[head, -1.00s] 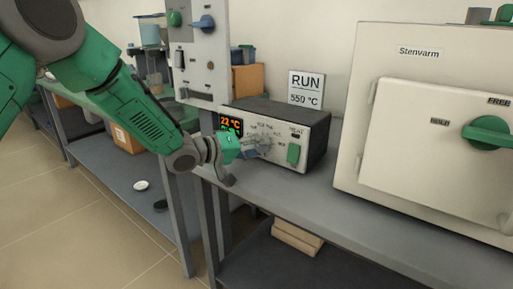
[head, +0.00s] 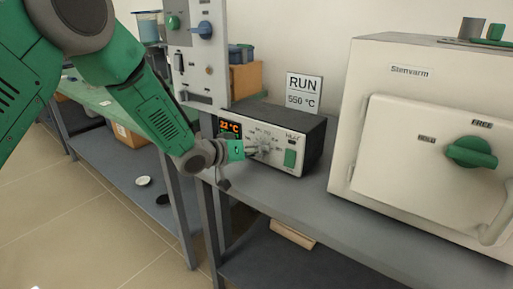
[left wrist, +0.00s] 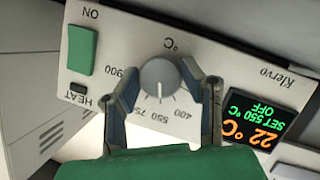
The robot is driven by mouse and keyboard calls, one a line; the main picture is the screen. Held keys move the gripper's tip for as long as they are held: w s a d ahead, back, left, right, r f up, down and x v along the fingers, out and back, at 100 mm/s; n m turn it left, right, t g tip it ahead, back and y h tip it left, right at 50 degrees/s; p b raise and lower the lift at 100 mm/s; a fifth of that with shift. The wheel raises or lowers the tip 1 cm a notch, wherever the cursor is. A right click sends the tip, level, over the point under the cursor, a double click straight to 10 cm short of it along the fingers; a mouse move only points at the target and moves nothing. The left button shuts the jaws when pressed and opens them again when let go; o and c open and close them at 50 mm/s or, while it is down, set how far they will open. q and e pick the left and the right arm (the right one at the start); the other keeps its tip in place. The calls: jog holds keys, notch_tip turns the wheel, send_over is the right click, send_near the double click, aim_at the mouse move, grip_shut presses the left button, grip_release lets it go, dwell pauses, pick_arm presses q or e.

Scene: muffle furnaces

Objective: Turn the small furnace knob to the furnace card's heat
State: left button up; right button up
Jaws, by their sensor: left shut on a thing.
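The small furnace controller (head: 272,138) stands on the grey bench with its panel facing me. My left gripper (left wrist: 162,84) is shut on its round grey knob (left wrist: 159,76), with a finger on either side. The knob's white pointer line is by the 550 mark in the left wrist view, where the panel shows upside down. The display (left wrist: 252,122) reads 22 °C, SET 550 °C, OFF. The furnace card (head: 304,89) behind the controller reads RUN 550 °C. In the head view, the gripper hides part of the dial. My right gripper is not in view.
A green switch (left wrist: 81,50) marked ON and a HEAT label are on the same panel. A large Stenvarm furnace (head: 375,75) with a green handle (head: 470,152) stands at the right. A tall panel with knobs (head: 199,50) rises behind my left wrist.

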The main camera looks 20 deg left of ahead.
pick_arm(q)
jog(key=shift+a, duration=0.1)
dwell(0.5)
jog(key=o, duration=1.1)
jog(key=shift+o, duration=0.2)
jog(key=shift+a, duration=0.1)
jog(key=v, duration=1.1)
jog(key=shift+s+a, duration=0.2)
jog(key=shift+s, duration=0.15)
